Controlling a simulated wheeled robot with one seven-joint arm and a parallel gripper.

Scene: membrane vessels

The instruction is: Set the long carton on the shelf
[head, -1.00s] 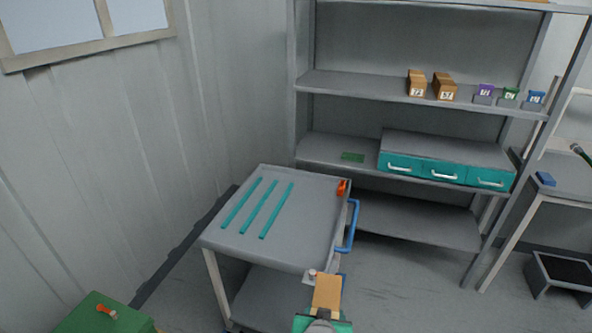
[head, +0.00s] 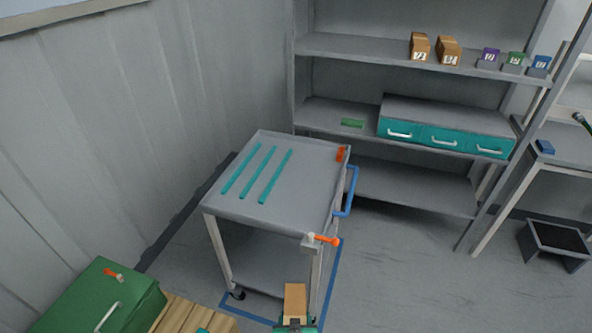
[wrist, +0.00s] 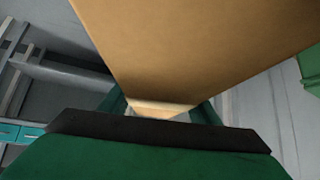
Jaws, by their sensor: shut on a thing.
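The long carton (head: 295,303) is plain brown cardboard and shows at the bottom of the head view, in front of the cart. My gripper (head: 295,324) is shut on it. In the wrist view the carton (wrist: 190,45) fills the upper middle, stretching away from the jaws; its far end is out of frame. The grey shelf unit (head: 345,176) stands at the back right, well beyond the carton. Its middle board bears a flat green patch (head: 352,123) left of the teal drawers. The wrist view shows teal drawers (wrist: 30,133) at left.
A grey cart (head: 240,209) with several teal strips, a blue handle and an orange lever (head: 324,239) stands between me and the shelf. Two brown boxes (head: 419,48) and small coloured boxes occupy the upper board. A green chest (head: 100,290) and wooden slats (head: 180,315) are lower left.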

